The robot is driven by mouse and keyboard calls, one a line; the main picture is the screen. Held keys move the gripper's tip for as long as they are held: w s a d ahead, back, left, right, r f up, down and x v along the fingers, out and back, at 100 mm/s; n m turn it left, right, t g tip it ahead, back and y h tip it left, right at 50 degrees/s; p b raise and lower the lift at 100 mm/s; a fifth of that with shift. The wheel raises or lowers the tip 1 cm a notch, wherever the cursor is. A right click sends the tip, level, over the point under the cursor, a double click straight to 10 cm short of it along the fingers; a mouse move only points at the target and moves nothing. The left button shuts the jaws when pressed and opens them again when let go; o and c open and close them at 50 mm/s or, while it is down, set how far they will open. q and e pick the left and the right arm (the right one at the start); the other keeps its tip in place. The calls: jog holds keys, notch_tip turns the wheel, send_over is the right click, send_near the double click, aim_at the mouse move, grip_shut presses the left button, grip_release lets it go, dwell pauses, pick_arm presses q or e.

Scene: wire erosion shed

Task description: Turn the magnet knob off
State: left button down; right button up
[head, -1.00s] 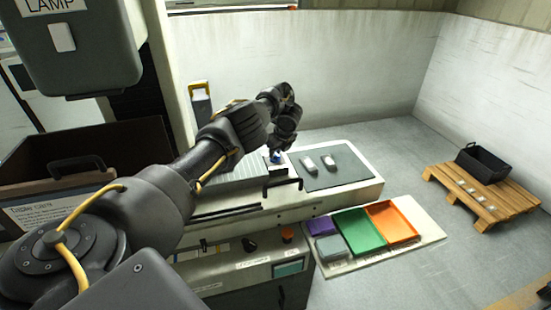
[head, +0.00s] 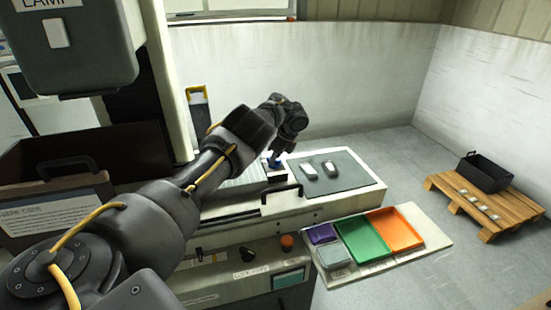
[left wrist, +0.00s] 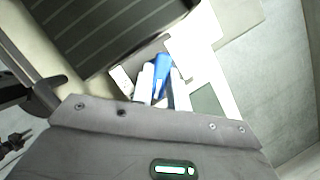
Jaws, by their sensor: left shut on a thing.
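The blue magnet knob (head: 275,162) sits at the right end of the grey ribbed plate (head: 243,178) on the machine bed. My left gripper (head: 277,157) is down at the knob. In the left wrist view the blue knob (left wrist: 161,70) shows between the two pale fingers of my left gripper (left wrist: 160,82), which are shut on it. The fingers and hand hide part of the knob, and I cannot read its turned position. My right gripper is in neither view.
A dark mat (head: 345,172) with two small pale blocks lies right of the knob. A black handle (head: 282,192) stands in front. Coloured trays (head: 362,240) lie lower right. A pallet (head: 490,205) bears a black bin. The lamp housing (head: 75,50) hangs upper left.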

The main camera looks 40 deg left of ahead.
pick_arm(q)
jog(key=shift+a, duration=0.1)
jog(key=c, duration=1.4)
grip_release()
jog(key=shift+o, duration=0.2)
jog(key=shift+w+d+r, duration=0.1)
jog(key=shift+d+r, duration=0.15)
jog(key=shift+r, duration=0.25)
jog(key=b+v, duration=0.1)
jog(key=v, duration=0.8)
jog(key=shift+r, duration=0.4)
jog(key=shift+d, duration=0.1)
